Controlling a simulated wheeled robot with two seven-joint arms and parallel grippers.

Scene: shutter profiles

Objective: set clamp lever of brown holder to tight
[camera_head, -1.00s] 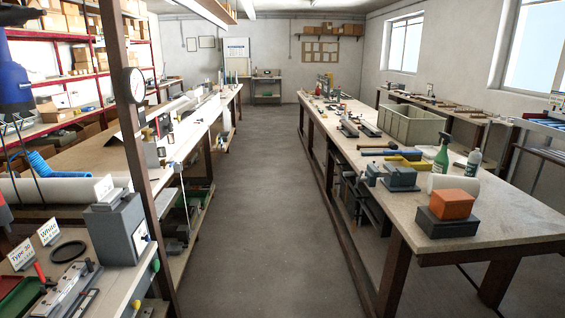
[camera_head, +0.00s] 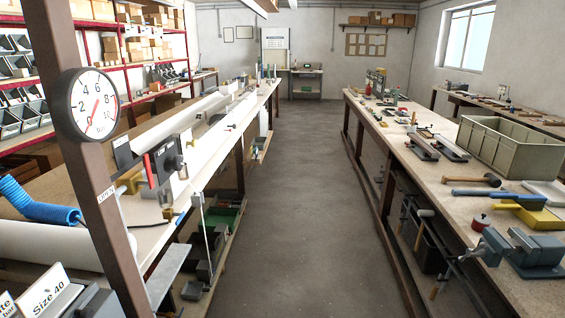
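I cannot make out a brown holder with a clamp lever for certain in this view. On the left bench, behind the brown post, stands a dark grey fixture (camera_head: 165,160) with an upright red handle (camera_head: 149,171) beside it. A brass-coloured fitting (camera_head: 131,183) shows close to the post. Small tools and parts on the far right bench are too small to tell apart. Neither of my grippers is in view.
A clear floor aisle (camera_head: 290,200) runs between the left bench (camera_head: 150,238) and right bench (camera_head: 455,185). A brown post (camera_head: 95,190) with a dial gauge (camera_head: 95,104) stands near left. A grey crate (camera_head: 510,146) and blue-grey vise (camera_head: 535,252) are on the right bench.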

